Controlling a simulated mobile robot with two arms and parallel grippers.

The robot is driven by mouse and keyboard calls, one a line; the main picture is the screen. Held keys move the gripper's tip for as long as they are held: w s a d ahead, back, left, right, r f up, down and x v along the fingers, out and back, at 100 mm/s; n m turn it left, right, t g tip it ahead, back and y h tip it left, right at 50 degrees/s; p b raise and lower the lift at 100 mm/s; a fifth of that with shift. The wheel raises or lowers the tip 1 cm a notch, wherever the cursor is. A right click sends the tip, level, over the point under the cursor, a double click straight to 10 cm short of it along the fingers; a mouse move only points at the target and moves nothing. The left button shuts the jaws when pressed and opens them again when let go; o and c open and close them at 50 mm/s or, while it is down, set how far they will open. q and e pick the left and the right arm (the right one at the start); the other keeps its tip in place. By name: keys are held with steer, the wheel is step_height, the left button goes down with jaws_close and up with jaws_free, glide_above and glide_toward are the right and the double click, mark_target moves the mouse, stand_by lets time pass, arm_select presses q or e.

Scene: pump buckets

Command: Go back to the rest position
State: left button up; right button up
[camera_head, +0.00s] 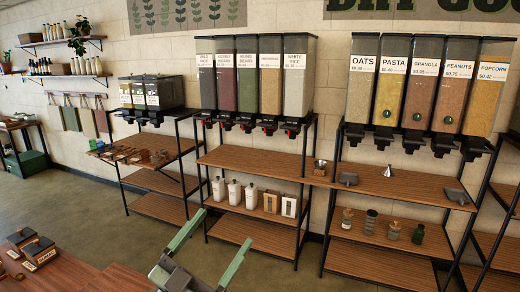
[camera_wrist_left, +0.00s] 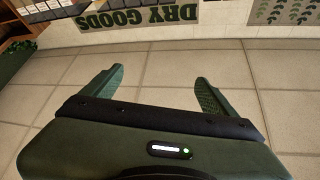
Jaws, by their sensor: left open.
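My left gripper (camera_head: 212,243) shows at the bottom centre of the head view, with its two green fingers spread wide apart and nothing between them. It is in the air in front of the shelves and touches nothing that I can see. In the left wrist view the same gripper (camera_wrist_left: 158,90) is open and empty, with the pale tiled wall behind it. My right gripper is in neither view.
Shelving with dispensers of oats, pasta and other goods (camera_head: 420,85) stands along the wall. White bottles (camera_head: 235,192) and jars (camera_head: 370,222) stand on lower shelves. A wooden table (camera_head: 70,272) is at the lower left. The floor (camera_head: 80,215) between is clear.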

arm_select(q)
steer(key=s+a+f+n+g+y, duration=0.2)
steer(key=a+f+n+y, duration=0.4)
steer(key=f, duration=0.4)
steer(key=s+a+f+n+g+y, duration=0.1)
steer(key=a+f+n+g+y, duration=0.1)
steer(key=a+f+n+y, duration=0.5)
steer(key=s+f+m+g, duration=0.4)
steer(key=s+f+g, duration=0.7)
steer(key=s+f, duration=0.9)
steer(key=s+f+g+b, duration=0.1)
steer(key=s+f+b, duration=0.15)
steer(key=f, duration=1.35)
steer(key=s+f+g+b, duration=0.1)
steer(key=s+f+b, duration=0.15)
steer(key=f, duration=1.35)
steer(key=s+a+f+b, duration=0.1)
steer(key=s+f+b, duration=0.1)
steer(key=s+f, duration=0.6)
steer(key=s+a+f+g+b, duration=0.1)
steer(key=s+f+b, duration=0.2)
steer(key=s+f, duration=0.5)
step_height(320, 180, down, 3)
steer(key=shift+a+y, duration=0.35)
steer(key=shift+y, duration=0.05)
